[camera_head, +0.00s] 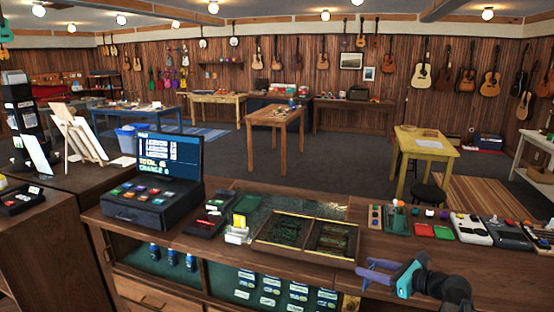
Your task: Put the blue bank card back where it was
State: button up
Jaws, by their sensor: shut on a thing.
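My gripper (370,275) is at the lower right, over the front edge of the wooden counter (330,192). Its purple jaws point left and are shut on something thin. I take this to be the blue bank card, but it is too small and too covered by the jaws to make out clearly. No other blue bank card can be told apart on the counter.
A till with a screen (152,190) stands on the counter's left. Right of it are a dark card reader (207,222), a small holder with a yellow card (238,230) and a two-part wooden tray (305,236). Several small devices line the right side.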

jog(key=s+a+f+n+g+y, duration=0.1)
jog(key=s+a+n+g+y, duration=0.1)
jog(key=a, duration=0.9)
notch_tip(320, 180, down, 11)
jog(key=a+b, duration=0.1)
jog(key=b, duration=0.9)
jog(key=shift+r, duration=0.2)
jog(key=f, duration=0.2)
jog(key=s+f, duration=0.1)
jog(key=f, duration=0.1)
jog(key=shift+s+a+f, duration=0.15)
jog(key=shift+s+f, duration=0.05)
jog(key=shift+n, duration=0.3)
